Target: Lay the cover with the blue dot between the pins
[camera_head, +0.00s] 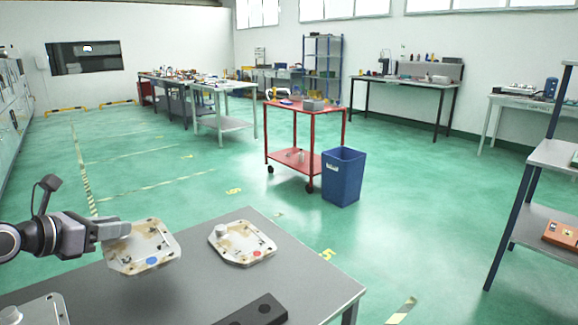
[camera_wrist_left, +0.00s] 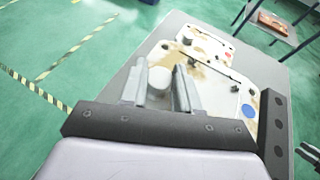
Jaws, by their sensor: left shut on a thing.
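The cover with the blue dot (camera_head: 150,262) is a pale, brown-stained casting plate at the table's back left edge. It appears to be held just above the table. My left gripper (camera_head: 118,230) is shut on it. In the left wrist view the fingers (camera_wrist_left: 160,88) close around the round boss of this cover (camera_wrist_left: 222,98), and the blue dot faces up at the right. A similar cover with a red dot (camera_head: 242,243) lies flat on the table to the right. I cannot clearly make out the pins.
The grey table (camera_head: 190,295) has bare room in the middle. A dark bar with holes (camera_head: 255,311) lies at its front. Another pale casting (camera_head: 40,311) shows at the lower left. A blue bin (camera_head: 343,178) and red cart (camera_head: 290,110) stand beyond the table.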

